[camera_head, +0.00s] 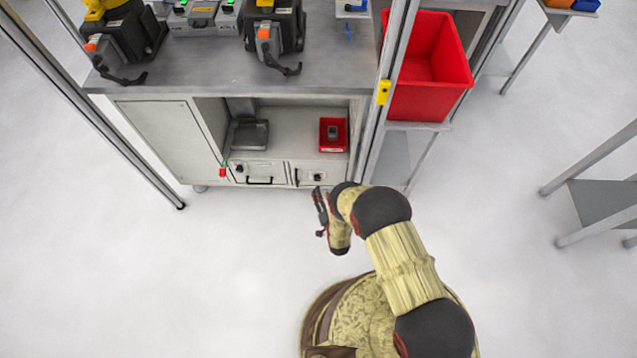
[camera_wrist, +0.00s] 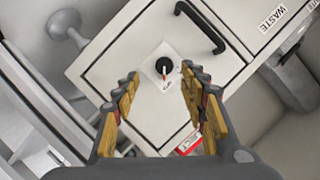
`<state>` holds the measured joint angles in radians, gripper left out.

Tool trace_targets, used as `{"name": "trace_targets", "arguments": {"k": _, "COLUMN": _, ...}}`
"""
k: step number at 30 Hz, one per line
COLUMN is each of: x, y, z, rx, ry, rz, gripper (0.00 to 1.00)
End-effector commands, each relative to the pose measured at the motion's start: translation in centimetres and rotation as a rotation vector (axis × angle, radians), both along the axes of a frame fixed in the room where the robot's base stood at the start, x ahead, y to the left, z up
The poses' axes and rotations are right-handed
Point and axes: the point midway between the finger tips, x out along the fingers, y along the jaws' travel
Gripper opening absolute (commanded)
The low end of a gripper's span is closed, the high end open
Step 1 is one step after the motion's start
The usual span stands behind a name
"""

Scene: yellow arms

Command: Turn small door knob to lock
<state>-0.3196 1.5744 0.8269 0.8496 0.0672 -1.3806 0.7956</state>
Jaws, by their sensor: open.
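In the wrist view a small black door knob (camera_wrist: 163,66) with a red-tipped pointer sits on a light square plate on a white door front (camera_wrist: 118,62). My gripper (camera_wrist: 156,82) is open, its fingers lined with yellowish pads. The knob shows between the fingertips, and nothing is held. I cannot tell the distance to it. In the head view my gripper (camera_head: 320,212) is in front of the cabinet's lower fronts, close to the right-hand small door, whose knob (camera_head: 318,177) shows there as a dark dot.
A black handle (camera_wrist: 202,27) is beside the knob, on the same front. Another front (camera_head: 255,173) with a handle and knob is to the left. A red box (camera_head: 333,149) stands on the shelf above. A metal post (camera_head: 386,92) rises at the right. The floor in front is clear.

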Motion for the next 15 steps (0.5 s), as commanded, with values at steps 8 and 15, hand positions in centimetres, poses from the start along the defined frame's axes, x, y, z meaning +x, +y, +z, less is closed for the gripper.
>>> {"name": "trace_targets", "arguments": {"k": 8, "x": 2.1, "y": 0.5, "z": 0.1, "rx": 0.044, "ry": -0.020, "rz": -0.011, "gripper": 0.43}}
{"name": "trace_targets", "arguments": {"k": 15, "x": 5.6, "y": 1.4, "z": -1.0, "rx": 0.042, "ry": -0.018, "rz": -0.011, "gripper": 0.43}}
